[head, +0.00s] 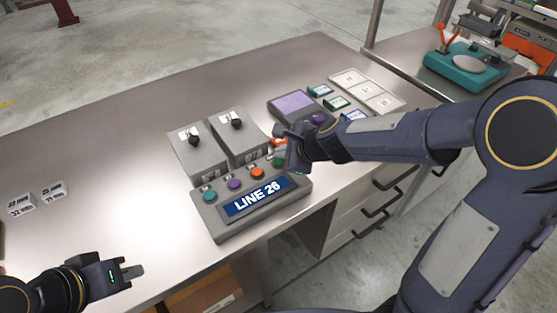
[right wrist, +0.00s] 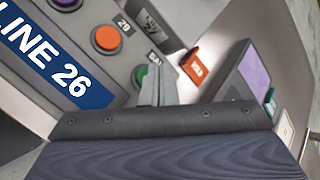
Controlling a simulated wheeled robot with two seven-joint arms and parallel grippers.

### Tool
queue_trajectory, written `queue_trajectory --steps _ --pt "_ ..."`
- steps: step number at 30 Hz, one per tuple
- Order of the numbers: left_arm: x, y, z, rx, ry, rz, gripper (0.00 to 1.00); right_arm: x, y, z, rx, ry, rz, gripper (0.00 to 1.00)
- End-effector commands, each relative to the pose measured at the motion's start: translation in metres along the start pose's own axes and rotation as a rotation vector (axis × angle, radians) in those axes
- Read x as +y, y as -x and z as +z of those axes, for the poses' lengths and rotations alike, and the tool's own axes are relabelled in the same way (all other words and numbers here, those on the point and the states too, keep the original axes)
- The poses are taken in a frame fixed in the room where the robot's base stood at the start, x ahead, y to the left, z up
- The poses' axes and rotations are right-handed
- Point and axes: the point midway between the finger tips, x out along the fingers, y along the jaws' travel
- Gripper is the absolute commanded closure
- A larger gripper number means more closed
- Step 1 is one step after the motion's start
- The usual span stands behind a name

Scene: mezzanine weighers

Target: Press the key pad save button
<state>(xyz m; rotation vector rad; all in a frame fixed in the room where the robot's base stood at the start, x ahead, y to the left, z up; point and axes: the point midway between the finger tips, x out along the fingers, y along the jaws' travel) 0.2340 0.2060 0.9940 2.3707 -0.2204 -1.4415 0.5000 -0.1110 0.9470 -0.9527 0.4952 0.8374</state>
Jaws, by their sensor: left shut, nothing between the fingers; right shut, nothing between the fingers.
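A grey control panel (head: 207,218) with a "LINE 26" display (head: 255,198) has a row of round buttons: teal (head: 209,196), purple (head: 235,184), orange (head: 257,173) and green (head: 279,161). My left gripper (head: 132,272) is shut and empty near the table's front edge.
Two grey boxes with black knobs (head: 195,140) stand behind the panel. The left tabletop is mostly clear.

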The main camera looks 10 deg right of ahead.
Motion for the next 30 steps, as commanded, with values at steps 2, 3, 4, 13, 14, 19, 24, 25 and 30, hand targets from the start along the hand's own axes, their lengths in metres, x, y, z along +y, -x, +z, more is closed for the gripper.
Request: queue_trajectory --steps 2,3,4,13,14,19,24,25,30 --pt "-0.0010 -0.0023 0.0011 0.000 0.000 0.000 1.00 0.0015 -0.0021 -0.0017 0.000 0.000 0.000 1.00" --pt "-0.0016 -0.0035 0.0018 0.000 0.000 0.000 1.00 0.0024 -0.0032 -0.0026 0.000 0.000 0.000 1.00" --pt "-0.0020 -0.0045 0.0023 0.000 0.000 0.000 1.00 0.0030 -0.0041 -0.0032 0.000 0.000 0.000 1.00" --pt "-0.0027 -0.0060 0.0030 0.000 0.000 0.000 1.00 0.0042 -0.0057 -0.0041 0.000 0.000 0.000 1.00" --pt "-0.0027 -0.0060 0.0030 0.000 0.000 0.000 1.00 0.0042 -0.0057 -0.0041 0.000 0.000 0.000 1.00" --pt "-0.0029 -0.0064 0.0032 0.000 0.000 0.000 1.00 0.0044 -0.0060 -0.0044 0.000 0.000 0.000 1.00" --pt "-0.0036 -0.0079 0.0040 0.000 0.000 0.000 1.00 0.0054 -0.0074 -0.0054 0.000 0.000 0.000 1.00" --pt "-0.0038 -0.0082 0.0042 0.000 0.000 0.000 1.00 0.0056 -0.0077 -0.0056 0.000 0.000 0.000 1.00" --pt "-0.0045 -0.0098 0.0050 0.000 0.000 0.000 1.00 0.0067 -0.0091 -0.0067 0.000 0.000 0.000 1.00"
